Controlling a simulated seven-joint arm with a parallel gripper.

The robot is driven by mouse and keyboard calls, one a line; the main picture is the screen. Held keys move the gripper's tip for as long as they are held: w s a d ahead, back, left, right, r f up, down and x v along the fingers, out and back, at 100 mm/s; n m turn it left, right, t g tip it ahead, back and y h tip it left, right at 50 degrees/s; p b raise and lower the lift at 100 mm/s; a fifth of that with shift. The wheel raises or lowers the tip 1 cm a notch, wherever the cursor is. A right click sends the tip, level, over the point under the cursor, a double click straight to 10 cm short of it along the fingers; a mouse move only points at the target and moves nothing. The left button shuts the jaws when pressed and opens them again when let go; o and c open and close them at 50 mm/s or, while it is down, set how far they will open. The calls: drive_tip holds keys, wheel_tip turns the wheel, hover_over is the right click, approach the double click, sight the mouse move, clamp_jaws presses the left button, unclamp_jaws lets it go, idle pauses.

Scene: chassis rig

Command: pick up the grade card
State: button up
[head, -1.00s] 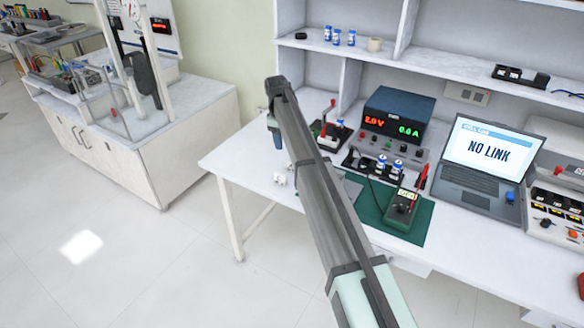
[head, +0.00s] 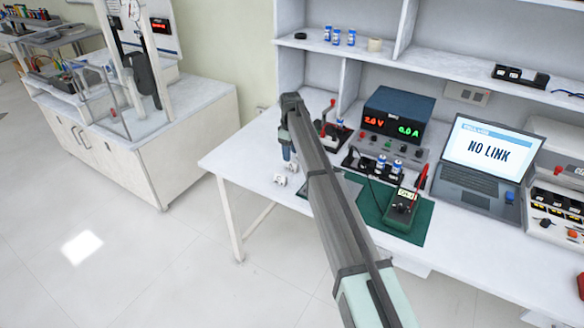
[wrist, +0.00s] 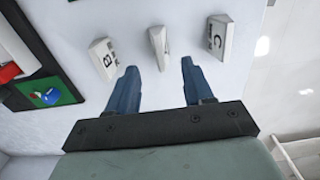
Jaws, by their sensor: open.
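In the wrist view, three small white wedge-shaped cards stand in a row on the white bench. The left card (wrist: 104,58) is marked B and the right card (wrist: 218,37) is marked C. The middle card (wrist: 158,46) is seen almost edge-on, its marking not readable. I cannot tell which one is the grade card. My gripper (wrist: 159,66) is open and empty, its two blue fingers pointing at the middle card, which sits just beyond and between the tips. In the head view, small white cards (head: 279,180) show below my gripper (head: 287,157) near the bench's left front.
A green mat (head: 412,232) with a meter (head: 402,201) lies right of my arm. A power supply (head: 398,114) and a laptop (head: 484,160) stand behind. The bench's front left edge is close to the cards, with open floor beyond.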

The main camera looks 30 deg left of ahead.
sight(292, 162)
drive_tip(key=shift+d+f, duration=0.15)
drive_tip(key=shift+f, duration=1.15)
drive_tip(key=shift+d+f, duration=0.15)
drive_tip(key=shift+f, duration=1.15)
clamp_jaws()
